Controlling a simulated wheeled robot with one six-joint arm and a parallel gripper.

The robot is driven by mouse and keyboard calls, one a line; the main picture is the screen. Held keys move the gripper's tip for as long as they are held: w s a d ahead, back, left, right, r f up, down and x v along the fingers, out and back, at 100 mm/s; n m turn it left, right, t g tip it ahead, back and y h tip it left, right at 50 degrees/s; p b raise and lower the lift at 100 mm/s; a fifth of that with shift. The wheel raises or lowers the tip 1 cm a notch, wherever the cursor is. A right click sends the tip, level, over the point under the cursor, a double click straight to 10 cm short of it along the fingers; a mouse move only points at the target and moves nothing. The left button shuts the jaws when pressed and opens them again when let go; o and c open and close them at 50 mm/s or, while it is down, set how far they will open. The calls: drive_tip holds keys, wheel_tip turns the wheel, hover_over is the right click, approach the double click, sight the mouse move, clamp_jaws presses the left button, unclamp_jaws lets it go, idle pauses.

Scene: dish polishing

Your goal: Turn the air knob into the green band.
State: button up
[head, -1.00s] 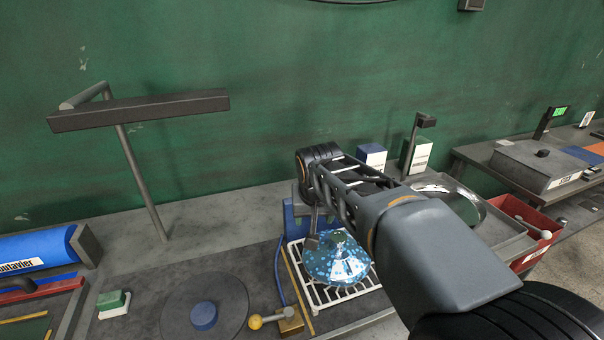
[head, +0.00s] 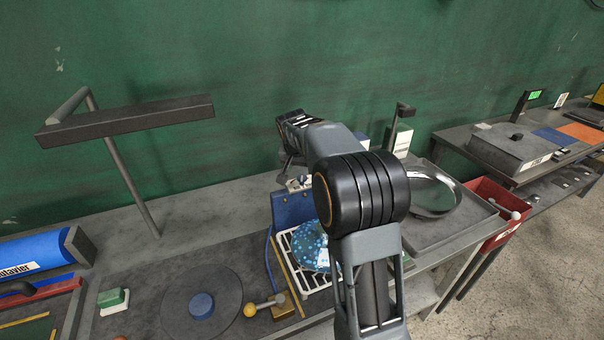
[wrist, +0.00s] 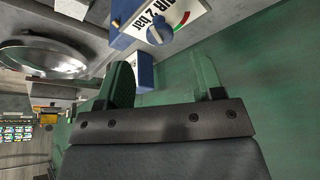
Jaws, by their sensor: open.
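The air knob (wrist: 159,32) is blue and sits on a white dial plate (wrist: 180,12) marked "AIR 2 bar", at the top of the wrist view. A green and red arc (wrist: 184,18) shows to the right of the knob. I cannot tell exactly where the knob points. My gripper (wrist: 163,62) is open and empty, its two fingers spread, with the knob beyond the gap between the tips and apart from them. In the head view the blue air unit (head: 291,208) stands behind the dish rack, its top partly hidden by my arm.
A blue speckled dish (head: 309,247) lies on a white rack (head: 285,262) in front of the unit. A silver dish (head: 436,193) sits at the right, before a red bin (head: 492,207). A lamp post (head: 130,175) stands left. A green wall (head: 240,80) is behind.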

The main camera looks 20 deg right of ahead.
sight(302, 177)
drive_tip(key=shift+p+x, duration=0.5)
drive_tip(key=shift+x, duration=2.3)
drive_tip(key=c, duration=0.9)
